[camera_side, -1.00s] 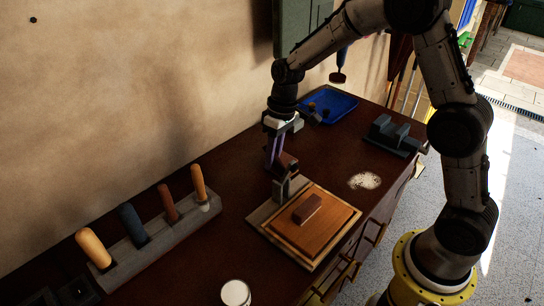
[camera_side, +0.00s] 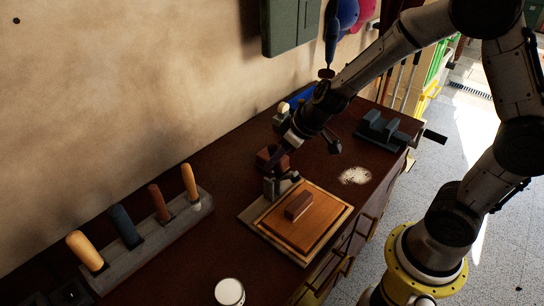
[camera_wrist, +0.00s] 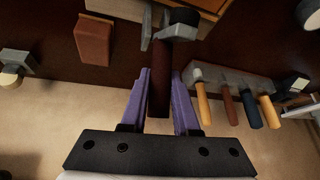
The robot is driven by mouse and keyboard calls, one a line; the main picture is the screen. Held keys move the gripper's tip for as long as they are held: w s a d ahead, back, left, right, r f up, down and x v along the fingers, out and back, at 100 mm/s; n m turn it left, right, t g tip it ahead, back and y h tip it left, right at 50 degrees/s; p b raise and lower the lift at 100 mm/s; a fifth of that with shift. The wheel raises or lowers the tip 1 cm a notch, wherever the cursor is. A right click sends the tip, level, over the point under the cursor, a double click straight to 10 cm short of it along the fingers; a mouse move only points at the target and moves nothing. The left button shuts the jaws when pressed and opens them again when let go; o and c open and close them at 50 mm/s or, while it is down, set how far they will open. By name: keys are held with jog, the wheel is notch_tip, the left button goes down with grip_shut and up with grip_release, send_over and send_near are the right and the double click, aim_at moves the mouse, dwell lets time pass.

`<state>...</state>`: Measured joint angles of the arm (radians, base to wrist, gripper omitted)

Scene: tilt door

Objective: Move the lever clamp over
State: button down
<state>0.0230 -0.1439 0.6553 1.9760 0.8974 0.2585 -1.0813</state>
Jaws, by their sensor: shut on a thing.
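The lever clamp is a grey body (camera_side: 270,187) at the back corner of the wooden board. Its dark red lever handle (camera_wrist: 160,80) shows in the wrist view, between the two purple fingers of my gripper (camera_wrist: 160,92). The fingers are shut on the handle. In the side view my gripper (camera_side: 282,155) comes down tilted from the upper right above the clamp, and the fingers are mostly hidden. The wooden board (camera_side: 325,232) lies on the bench with a brown block (camera_side: 299,205) on top.
Another brown block (camera_wrist: 93,40) stands close by the clamp. A tool rack (camera_side: 150,240) with several handles runs along the wall. A grey vise (camera_side: 385,130) sits at the far right, and a white cup (camera_side: 229,292) at the front.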

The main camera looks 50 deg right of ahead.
aim_at(280, 168)
jog(key=shift+s+f+t, duration=0.2)
jog(key=shift+s+t, duration=1.05)
jog(key=shift+t, duration=0.65)
jog(key=shift+s+f+n+t, duration=0.1)
jog(key=shift+s+n+t, duration=0.1)
jog(key=shift+n+t, duration=0.1)
jog(key=c, duration=0.7)
grip_release()
jog(key=shift+o, duration=0.2)
jog(key=shift+s, duration=0.1)
jog(key=v, duration=1.3)
jog(key=shift+s+d, duration=0.2)
jog(key=shift+s, duration=0.1)
